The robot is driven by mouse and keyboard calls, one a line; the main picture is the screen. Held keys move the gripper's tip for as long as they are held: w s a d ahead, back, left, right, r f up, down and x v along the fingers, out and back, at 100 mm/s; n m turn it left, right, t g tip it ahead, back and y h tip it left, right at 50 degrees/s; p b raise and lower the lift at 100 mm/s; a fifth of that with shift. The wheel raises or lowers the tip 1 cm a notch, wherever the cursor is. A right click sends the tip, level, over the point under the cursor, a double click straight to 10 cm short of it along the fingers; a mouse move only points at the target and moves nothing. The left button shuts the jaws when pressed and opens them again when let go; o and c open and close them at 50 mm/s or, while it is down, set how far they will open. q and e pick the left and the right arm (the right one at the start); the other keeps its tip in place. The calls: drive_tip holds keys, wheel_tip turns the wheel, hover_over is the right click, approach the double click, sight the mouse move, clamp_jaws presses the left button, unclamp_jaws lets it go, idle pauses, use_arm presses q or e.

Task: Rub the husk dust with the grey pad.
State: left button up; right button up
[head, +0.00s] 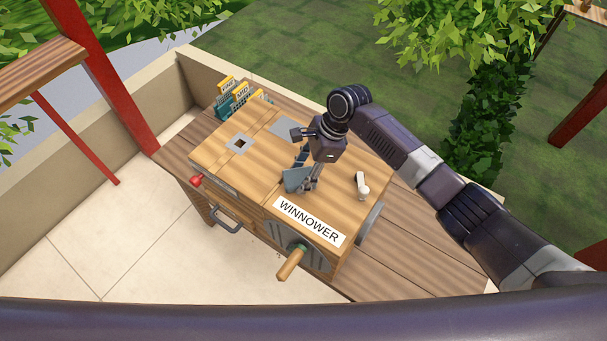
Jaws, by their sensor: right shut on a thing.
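My right gripper (308,186) reaches down over the wooden top of the winnower (222,165). It is shut on a blue-grey pad (292,181), which shows at the left of the fingers, close above or on the box top behind the WINNOWER label. I cannot tell whether the pad touches the wood. I cannot make out husk dust for certain; the gripper and pad hide part of the top. My left gripper is not in view.
The winnower stands on a plank table (420,245). A small white object (363,190) lies on the top right of the gripper. A grey plate with a dark hole (239,144) is at left. A wooden-handled crank (291,262) sticks out in front. Labelled cards (233,98) stand behind.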

drive_tip(key=shift+r, duration=3)
drive_tip(key=shift+r, duration=0.1)
drive_tip(key=shift+r, duration=1.4)
